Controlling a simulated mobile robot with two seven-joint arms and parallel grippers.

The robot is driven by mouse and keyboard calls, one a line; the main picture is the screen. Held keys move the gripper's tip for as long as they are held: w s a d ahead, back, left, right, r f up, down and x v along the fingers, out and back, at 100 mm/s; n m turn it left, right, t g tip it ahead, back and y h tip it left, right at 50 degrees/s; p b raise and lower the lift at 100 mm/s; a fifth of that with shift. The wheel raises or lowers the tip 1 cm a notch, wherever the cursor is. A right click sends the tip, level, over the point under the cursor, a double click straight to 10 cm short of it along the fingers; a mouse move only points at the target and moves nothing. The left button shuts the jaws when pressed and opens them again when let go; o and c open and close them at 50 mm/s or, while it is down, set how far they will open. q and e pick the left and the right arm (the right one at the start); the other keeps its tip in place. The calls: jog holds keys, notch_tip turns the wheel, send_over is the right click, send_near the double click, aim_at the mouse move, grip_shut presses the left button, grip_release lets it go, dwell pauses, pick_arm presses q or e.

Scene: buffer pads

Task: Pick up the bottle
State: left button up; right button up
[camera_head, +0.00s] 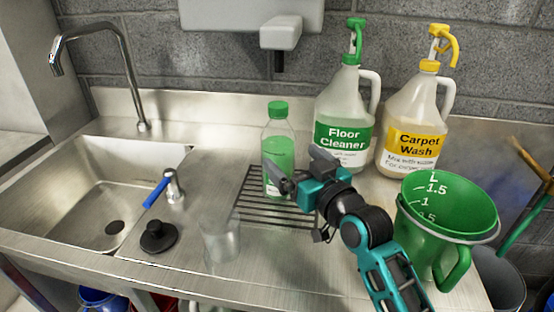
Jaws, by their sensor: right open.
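A clear bottle with a green cap and green contents (279,139) stands upright on the slotted drain rack in the middle of the counter. My right gripper (291,172) is open, and its fingers reach toward the bottle's lower right side. One fingertip overlaps the bottle's lower part in the picture; I cannot tell whether it touches. My right arm comes in from the lower right. My left gripper does not show.
Floor Cleaner (343,133) and Carpet Wash (411,122) jugs stand behind at right. A green measuring jug (427,242) is right of my arm. A clear cup (221,240), black stopper (158,237) and blue-handled tap (172,186) stand left, beside the sink (75,195).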

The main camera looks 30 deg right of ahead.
aim_at(278, 140)
jog(key=w, duration=0.8)
jog(key=shift+w+d, duration=0.15)
jog(key=c, duration=1.8)
jog(key=shift+r, duration=0.1)
grip_shut()
